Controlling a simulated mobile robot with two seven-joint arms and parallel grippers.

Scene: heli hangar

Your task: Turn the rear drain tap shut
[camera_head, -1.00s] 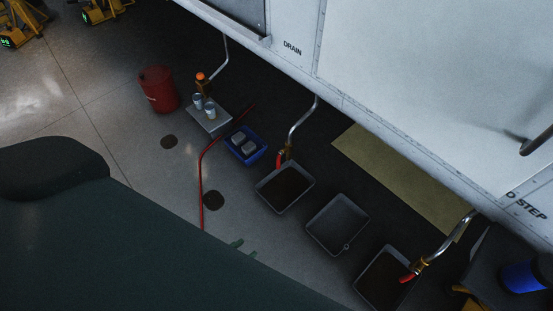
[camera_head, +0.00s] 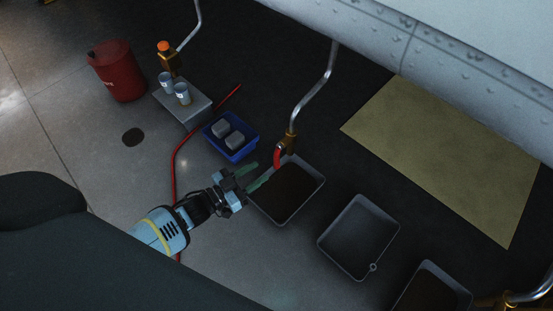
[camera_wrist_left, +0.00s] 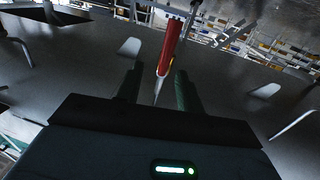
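Several drain pipes hang from the white fuselage. The middle one ends in a brass tap (camera_head: 288,142) with a red lever (camera_head: 278,157) pointing down, over a tray of dark liquid (camera_head: 286,193). Which tap is the rear one I cannot tell. My left gripper (camera_head: 256,176) is open and empty, its green fingers pointing toward the red lever from the left, just short of it. In the left wrist view the red lever (camera_wrist_left: 169,46) stands ahead, roughly between the open fingers (camera_wrist_left: 158,92). My right gripper is not in view.
A blue bin (camera_head: 240,151) holds grey blocks. A red bucket (camera_head: 118,71), red hose (camera_head: 174,180), another grey tray (camera_head: 345,256) and a yellowish mat (camera_head: 450,150) are on the floor.

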